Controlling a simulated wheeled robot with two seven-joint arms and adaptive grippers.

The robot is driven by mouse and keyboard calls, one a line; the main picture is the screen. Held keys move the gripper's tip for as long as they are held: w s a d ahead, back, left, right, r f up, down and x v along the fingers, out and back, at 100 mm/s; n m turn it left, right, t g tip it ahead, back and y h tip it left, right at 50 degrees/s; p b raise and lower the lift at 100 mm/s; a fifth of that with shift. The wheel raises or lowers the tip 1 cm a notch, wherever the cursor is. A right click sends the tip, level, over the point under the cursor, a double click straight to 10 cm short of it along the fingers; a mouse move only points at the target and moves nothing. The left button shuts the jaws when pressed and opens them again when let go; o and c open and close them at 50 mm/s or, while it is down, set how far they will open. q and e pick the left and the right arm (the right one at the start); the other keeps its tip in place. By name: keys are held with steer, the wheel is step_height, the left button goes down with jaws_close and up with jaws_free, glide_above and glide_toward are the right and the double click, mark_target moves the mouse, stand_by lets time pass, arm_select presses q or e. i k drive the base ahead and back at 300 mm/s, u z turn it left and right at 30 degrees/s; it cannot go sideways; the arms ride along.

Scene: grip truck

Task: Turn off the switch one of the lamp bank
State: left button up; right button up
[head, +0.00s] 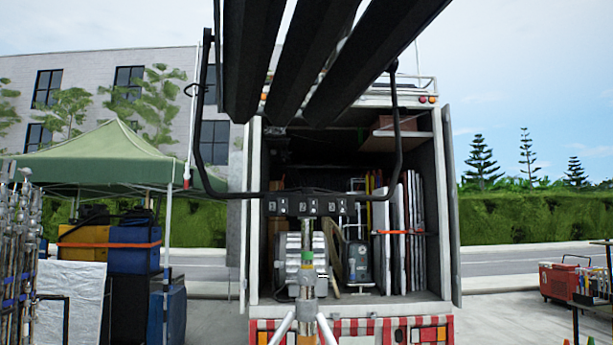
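The lamp bank (290,60) hangs close in front of me at the top centre, showing several long black housings. Its black U-shaped yoke (201,145) runs down both sides and across below. A dark strip with several small switches (308,206) sits at the middle of the yoke's crossbar, above the stand. The markings and on or off positions of the switches are too small to tell. The stand (308,270) is a metal pole with light legs below the strip. Neither of my grippers is in view.
An open grip truck (450,210) stands behind the stand, loaded with boards and equipment. A green canopy tent (95,155) with cases is at the left, beside a rack of metal stands (18,250). A red case (560,281) is at the right. Pavement either side of the stand looks clear.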

mark_target(282, 202)
steer(key=u, duration=0.3)
steer(key=i, duration=0.9)
steer(key=u, duration=0.75)
